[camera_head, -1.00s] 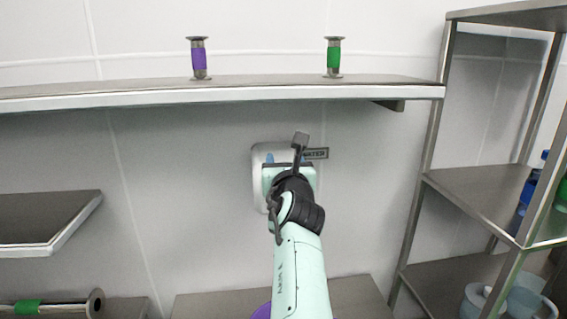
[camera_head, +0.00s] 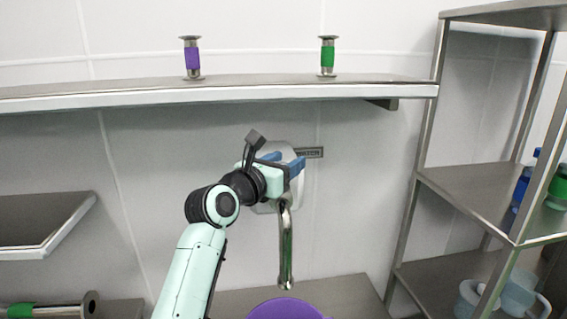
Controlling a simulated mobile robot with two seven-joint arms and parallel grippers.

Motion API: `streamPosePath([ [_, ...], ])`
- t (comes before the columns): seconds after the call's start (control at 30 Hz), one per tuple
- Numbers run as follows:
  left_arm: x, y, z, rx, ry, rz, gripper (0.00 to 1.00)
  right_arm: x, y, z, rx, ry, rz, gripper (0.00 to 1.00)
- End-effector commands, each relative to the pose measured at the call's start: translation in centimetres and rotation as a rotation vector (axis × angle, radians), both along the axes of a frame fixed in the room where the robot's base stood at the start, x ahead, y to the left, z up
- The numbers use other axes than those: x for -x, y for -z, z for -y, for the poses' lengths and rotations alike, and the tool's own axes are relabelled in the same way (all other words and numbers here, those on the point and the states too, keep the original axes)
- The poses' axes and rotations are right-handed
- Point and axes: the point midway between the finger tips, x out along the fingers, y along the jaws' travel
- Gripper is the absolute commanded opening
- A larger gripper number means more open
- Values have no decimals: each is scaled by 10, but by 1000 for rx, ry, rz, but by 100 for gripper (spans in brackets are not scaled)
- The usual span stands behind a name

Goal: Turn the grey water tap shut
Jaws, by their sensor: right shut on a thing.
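The water tap shows as a shiny metal spout (camera_head: 286,245) hanging down from a pale plate (camera_head: 289,150) on the wall, beside a small WATER label (camera_head: 310,153). My right gripper (camera_head: 284,162) is at the top of the tap, in front of the plate, its blue fingers shut on the tap's handle. The grey handle itself is mostly hidden by the gripper. A purple container (camera_head: 283,308) stands below the spout, cut off by the lower edge. I cannot tell whether water is running. My left gripper is not in view.
A long shelf (camera_head: 220,92) runs above the tap, holding a purple-banded (camera_head: 192,57) and a green-banded metal piece (camera_head: 327,56). A metal rack (camera_head: 410,215) with bottles and jugs stands at the right. A metal pipe piece (camera_head: 60,309) lies at the lower left.

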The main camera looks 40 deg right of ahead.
Motion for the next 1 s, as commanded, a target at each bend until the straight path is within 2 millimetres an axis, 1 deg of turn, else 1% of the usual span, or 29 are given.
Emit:
streamPosePath([
  [0.3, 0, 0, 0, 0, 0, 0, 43, 1, -1, 0, -1, 62, 4, 22],
  [0.73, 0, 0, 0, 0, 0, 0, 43, 1, -2, 0, 1, 68, 4, 22],
  [0.77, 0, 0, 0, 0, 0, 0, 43, 1, -2, 0, 1, 68, 3, 62],
  [0.8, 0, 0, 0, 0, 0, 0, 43, 1, -2, 0, 1, 68, 4, 73],
  [1.0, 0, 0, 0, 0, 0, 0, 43, 1, -1, 0, 0, 68, 3, 73],
])
